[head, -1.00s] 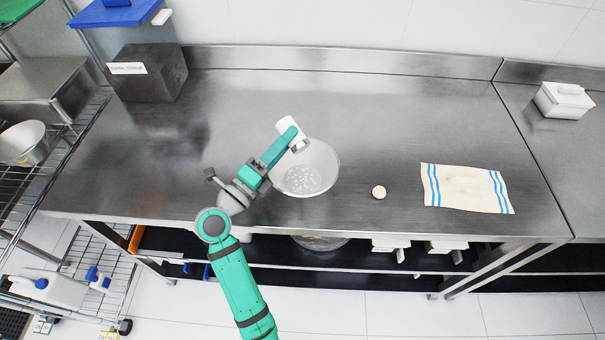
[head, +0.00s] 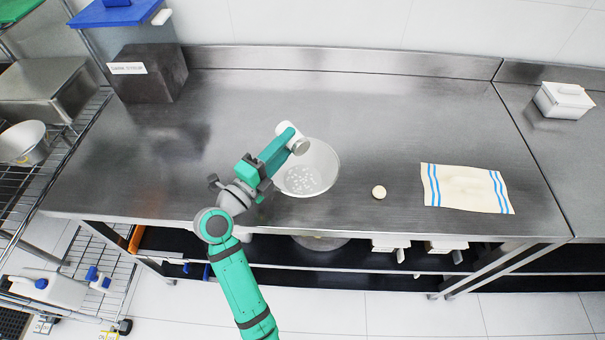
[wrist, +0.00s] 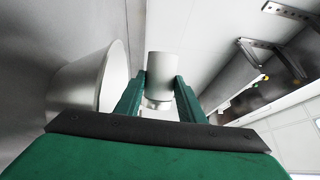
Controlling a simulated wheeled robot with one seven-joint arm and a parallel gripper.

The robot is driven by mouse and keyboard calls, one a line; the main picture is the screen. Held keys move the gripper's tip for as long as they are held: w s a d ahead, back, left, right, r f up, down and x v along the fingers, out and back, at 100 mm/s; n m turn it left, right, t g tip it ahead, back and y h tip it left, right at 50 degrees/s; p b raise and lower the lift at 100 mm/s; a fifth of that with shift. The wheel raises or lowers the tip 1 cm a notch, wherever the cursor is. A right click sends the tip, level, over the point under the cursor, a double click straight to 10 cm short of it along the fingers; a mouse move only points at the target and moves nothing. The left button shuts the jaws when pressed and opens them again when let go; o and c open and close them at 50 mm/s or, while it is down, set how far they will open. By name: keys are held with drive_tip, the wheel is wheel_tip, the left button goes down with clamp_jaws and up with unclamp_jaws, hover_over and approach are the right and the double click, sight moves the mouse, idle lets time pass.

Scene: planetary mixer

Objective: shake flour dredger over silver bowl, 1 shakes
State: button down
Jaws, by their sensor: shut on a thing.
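A white cylindrical dredger with a grey end (head: 299,146) is held over the upper left part of the silver bowl (head: 325,165). My gripper (head: 290,138) is shut on the dredger, which is tilted. In the wrist view the dredger (wrist: 160,68) sits between my two green fingers (wrist: 157,95), and the bowl (wrist: 80,85) is at the left. The bowl stands on the steel table and has small white specks on its inner bottom. My arm hides part of the bowl's left side.
A small round cream object (head: 379,192) lies on the steel table (head: 420,110) right of the bowl. A blue-striped cloth (head: 465,188) lies farther right. A dark box (head: 150,73) stands at the back left. The table's middle back is clear.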

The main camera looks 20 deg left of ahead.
drive_tip(key=shift+n, duration=0.3)
drive_tip(key=shift+s+f+n+g, duration=0.1)
drive_tip(key=shift+f+n+g, duration=0.15)
drive_tip(key=shift+n, duration=0.65)
drive_tip(key=shift+f+n+g, duration=0.15)
drive_tip(key=shift+n+g, duration=0.2)
drive_tip(key=shift+n, duration=0.55)
drive_tip(key=shift+d+r+n+g+y, duration=0.3)
drive_tip(key=shift+r+n, duration=0.1)
drive_tip(key=shift+n, duration=0.6)
drive_tip(key=shift+s+r+n+g, duration=0.2)
drive_tip(key=shift+n+g, duration=0.2)
drive_tip(key=shift+n, duration=0.4)
drive_tip(key=shift+s+d+r+n+g, duration=0.1)
drive_tip(key=shift+d+n+g, duration=0.05)
drive_tip(key=shift+n, duration=0.4)
drive_tip(key=shift+s+d+r+n+g, duration=0.1)
drive_tip(key=shift+d+n+g, duration=0.05)
drive_tip(key=shift+n, duration=0.4)
drive_tip(key=shift+d+n+g+h, duration=0.15)
drive_tip(key=shift+n+g+h, duration=0.15)
drive_tip(key=shift+n+h, duration=0.2)
